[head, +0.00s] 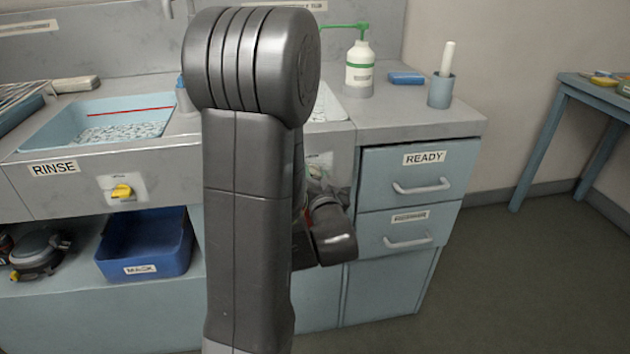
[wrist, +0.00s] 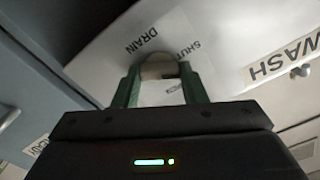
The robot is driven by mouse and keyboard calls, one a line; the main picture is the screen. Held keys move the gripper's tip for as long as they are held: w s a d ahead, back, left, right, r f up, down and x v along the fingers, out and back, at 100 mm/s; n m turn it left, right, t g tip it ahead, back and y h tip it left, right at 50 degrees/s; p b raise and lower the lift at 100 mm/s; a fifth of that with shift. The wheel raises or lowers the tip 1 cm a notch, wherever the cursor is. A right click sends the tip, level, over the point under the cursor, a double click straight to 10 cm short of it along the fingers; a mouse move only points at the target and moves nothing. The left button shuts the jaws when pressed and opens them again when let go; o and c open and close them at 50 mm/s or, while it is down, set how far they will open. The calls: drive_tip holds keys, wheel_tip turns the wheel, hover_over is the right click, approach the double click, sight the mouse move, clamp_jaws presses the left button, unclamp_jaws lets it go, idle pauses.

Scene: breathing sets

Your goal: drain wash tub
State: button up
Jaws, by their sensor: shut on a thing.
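In the wrist view, which is tilted, my gripper (wrist: 160,72) has its two green fingers on either side of a rounded, dull beige knob (wrist: 157,66) and is shut on it. The knob sits on a pale front panel printed DRAIN and SHUT, beside a WASH label (wrist: 283,58). Which mark the knob points to cannot be told. In the head view my arm covers most of the wash tub (head: 327,104); only its right end shows. The knob is hidden there, and the tub's contents cannot be made out.
The rinse tub (head: 60,125), with a yellow knob (head: 122,191) below it, is on the left. A blue mask bin (head: 145,243) stands beneath. Right of my arm are the READY drawer (head: 418,168), a green-topped pump bottle (head: 360,68) and a blue-grey cup (head: 440,91). Floor at right is clear.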

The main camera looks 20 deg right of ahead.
drive_tip(key=shift+m, duration=1)
drive_tip(key=o, duration=1)
